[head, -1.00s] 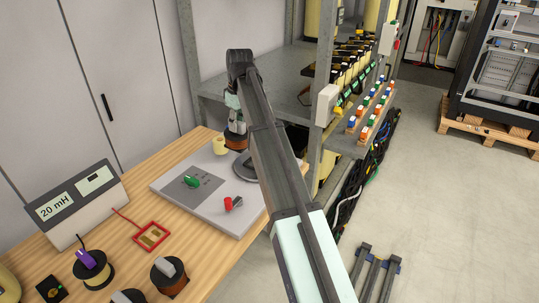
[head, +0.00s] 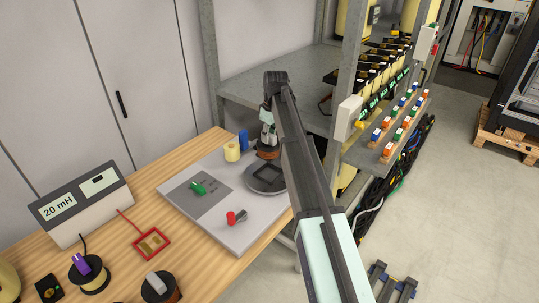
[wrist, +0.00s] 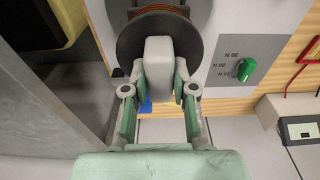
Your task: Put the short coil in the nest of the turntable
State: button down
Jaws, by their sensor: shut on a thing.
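A coil with copper winding, dark flanges and a grey block handle hangs from my gripper (head: 268,138). In the wrist view my gripper (wrist: 160,82) has its green pads shut on the grey handle (wrist: 159,58); the dark flange (wrist: 127,42) lies beyond it. In the head view the held coil (head: 267,154) shows at the back edge of the turntable (head: 252,184), a dark disc with a square nest (head: 267,174). The nest looks empty, partly beside my arm. Whether the coil touches the disc or hangs above it, I cannot tell. The wrist view does not show the nest.
A cream cylinder (head: 232,151) and a blue cylinder (head: 243,140) stand on the grey plate by the coil. The plate also has a green knob (head: 198,188) and a red switch (head: 236,217). More coils (head: 90,275) stand at the front. A metal shelf (head: 280,90) rises behind.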

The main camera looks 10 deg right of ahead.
aim_at(269, 157)
notch_tip(269, 157, down, 10)
jog(key=shift+p, duration=1.05)
jog(key=shift+f, duration=0.1)
jog(key=c, duration=0.9)
grip_release()
jog(key=shift+c, duration=0.2)
jog(key=r+b, duration=0.1)
jog(key=r, duration=0.3)
jog(key=r+b, duration=0.1)
jog(key=r, duration=0.3)
jog(key=s+d+r+b, duration=0.1)
jog(key=r, duration=0.3)
jog(key=shift+r, duration=0.1)
